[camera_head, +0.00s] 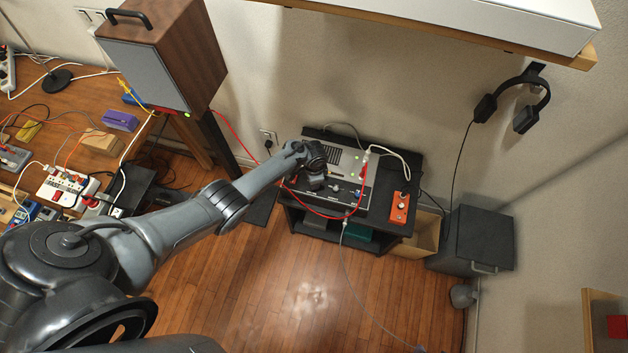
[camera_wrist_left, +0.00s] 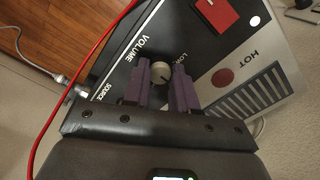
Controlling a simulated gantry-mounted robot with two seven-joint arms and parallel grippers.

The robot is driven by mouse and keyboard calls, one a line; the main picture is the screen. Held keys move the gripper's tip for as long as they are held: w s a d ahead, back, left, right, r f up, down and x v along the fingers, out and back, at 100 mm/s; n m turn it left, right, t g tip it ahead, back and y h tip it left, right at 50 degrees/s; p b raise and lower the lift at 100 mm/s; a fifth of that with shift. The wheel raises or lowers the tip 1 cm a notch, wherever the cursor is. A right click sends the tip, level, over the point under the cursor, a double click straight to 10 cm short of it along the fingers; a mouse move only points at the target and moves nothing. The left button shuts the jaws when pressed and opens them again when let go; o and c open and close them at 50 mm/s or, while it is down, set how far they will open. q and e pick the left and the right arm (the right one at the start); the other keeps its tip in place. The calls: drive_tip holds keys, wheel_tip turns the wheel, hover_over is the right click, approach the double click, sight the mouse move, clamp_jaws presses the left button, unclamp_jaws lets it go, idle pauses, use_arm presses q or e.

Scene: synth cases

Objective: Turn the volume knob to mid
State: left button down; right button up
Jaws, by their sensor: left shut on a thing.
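The amplifier (camera_head: 350,160) is a grey unit with a dark front strip, on a black stand by the wall. My left gripper (camera_head: 312,183) is at the left part of its front strip and hides the knob in the head view. In the left wrist view the volume knob (camera_wrist_left: 161,72), round with a pale top, sits between the purple fingers of my left gripper (camera_wrist_left: 160,84), which is shut on it. The words VOLUME and LOW are printed near the knob. Its exact pointer direction is too small to tell. My right gripper is not in view.
A red cable (camera_head: 232,130) loops past my left arm to the amplifier's front. An orange box (camera_head: 400,207) stands at the stand's right end. A wooden speaker (camera_head: 165,60) is at the left. A red square (camera_wrist_left: 217,12) and a HOT-marked vent (camera_wrist_left: 252,88) are beside the knob.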

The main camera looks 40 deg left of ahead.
use_arm(q)
drive_tip(key=c, duration=0.9)
unclamp_jaws()
drive_tip(key=shift+r, duration=0.1)
drive_tip(key=shift+r+p, duration=0.3)
wheel_tip(320, 180, up, 10)
drive_tip(key=p, duration=0.4)
